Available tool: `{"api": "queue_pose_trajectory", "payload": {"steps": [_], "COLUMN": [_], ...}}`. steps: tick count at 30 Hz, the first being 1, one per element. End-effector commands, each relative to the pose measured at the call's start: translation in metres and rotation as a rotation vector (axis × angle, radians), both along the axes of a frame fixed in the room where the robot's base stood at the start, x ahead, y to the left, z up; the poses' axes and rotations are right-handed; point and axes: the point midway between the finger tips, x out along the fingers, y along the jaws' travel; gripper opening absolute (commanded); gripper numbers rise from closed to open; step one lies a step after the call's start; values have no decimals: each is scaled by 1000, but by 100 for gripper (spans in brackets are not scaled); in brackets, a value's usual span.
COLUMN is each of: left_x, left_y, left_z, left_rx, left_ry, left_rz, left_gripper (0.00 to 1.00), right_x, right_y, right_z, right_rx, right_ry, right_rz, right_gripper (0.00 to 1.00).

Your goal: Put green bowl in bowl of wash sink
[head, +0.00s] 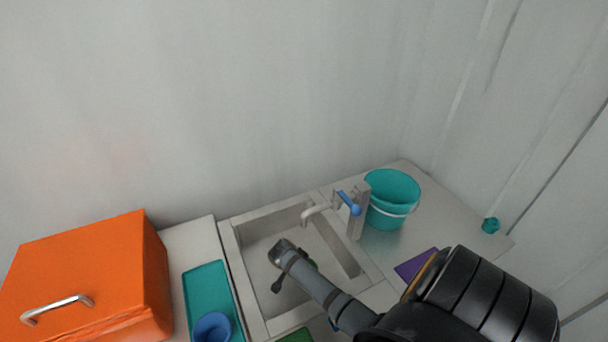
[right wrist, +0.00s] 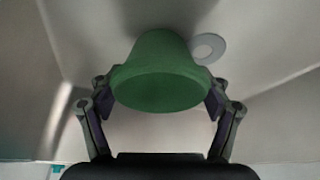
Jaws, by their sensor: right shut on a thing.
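The green bowl (right wrist: 158,75) is between the two fingers of my right gripper (right wrist: 158,95) in the right wrist view, and the fingers touch its sides. In the head view my right gripper (head: 281,268) is over the basin of the wash sink (head: 262,240). The pale sink floor and a round drain ring (right wrist: 208,48) show beyond the bowl in the wrist view. I cannot tell whether the bowl touches the floor. My left gripper is not in view.
A faucet (head: 318,210) with a blue lever stands at the sink's back right. A teal bucket (head: 388,215) stands beside it. An orange box (head: 95,270) and a teal tray (head: 205,282) with a blue vessel (head: 212,328) are left. A purple item (head: 414,265) lies right.

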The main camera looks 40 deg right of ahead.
Motion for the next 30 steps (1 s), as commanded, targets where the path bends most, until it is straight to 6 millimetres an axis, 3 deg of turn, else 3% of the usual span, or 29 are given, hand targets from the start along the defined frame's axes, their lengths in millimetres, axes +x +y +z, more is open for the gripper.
{"api": "queue_pose_trajectory", "payload": {"steps": [7, 8, 12, 23, 26, 30], "left_x": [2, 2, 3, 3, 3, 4], "left_y": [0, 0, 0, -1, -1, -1], "left_z": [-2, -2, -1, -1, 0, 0], "left_rx": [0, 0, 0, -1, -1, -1], "left_ry": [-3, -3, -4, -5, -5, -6], "left_rz": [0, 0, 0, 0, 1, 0], "left_gripper": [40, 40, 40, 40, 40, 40], "right_x": [0, 0, 0, 0, 1, 0], "right_y": [0, 0, 0, 0, 3, 14], "right_z": [-4, -3, -3, -2, 6, 33], "right_rx": [0, 0, 0, 0, 0, 1], "right_ry": [0, 0, 0, 0, -2, -4], "right_rz": [0, 0, 1, 1, 1, 2], "right_gripper": [35, 80, 99, 100, 100, 100]}}
